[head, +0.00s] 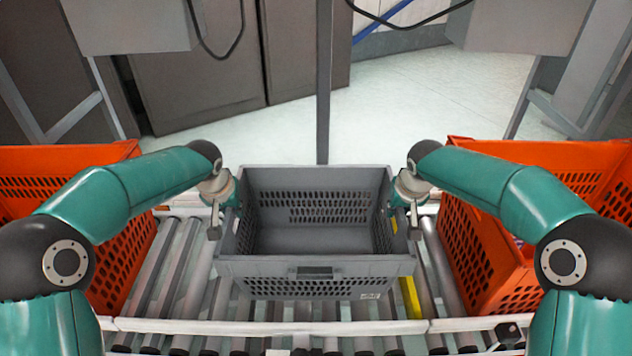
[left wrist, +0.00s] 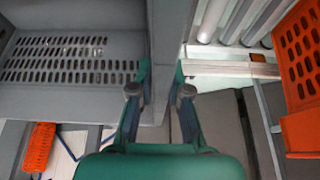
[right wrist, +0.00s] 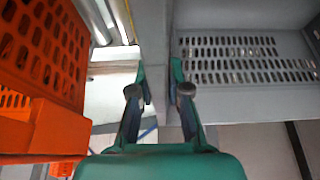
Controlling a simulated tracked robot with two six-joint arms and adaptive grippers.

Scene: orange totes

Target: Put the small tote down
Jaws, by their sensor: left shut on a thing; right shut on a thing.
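The small grey tote (head: 282,268) is upright and empty at the middle of the head view, over the roller conveyor. Its mesh walls also show in the left wrist view (left wrist: 70,101) and the right wrist view (right wrist: 245,100). My left gripper (head: 227,210) is shut on its left side wall, one finger on each side of the wall. My right gripper (head: 403,208) is shut on its right side wall in the same way. I cannot tell whether the tote's underside touches the rollers, since its front wall hides it.
An orange tote (head: 112,262) stands at the left and another orange tote (head: 478,258) at the right, each close to my arms. Bare rollers (head: 172,265) show on both sides of the grey tote. A yellow strip (head: 411,298) lies by its right front corner.

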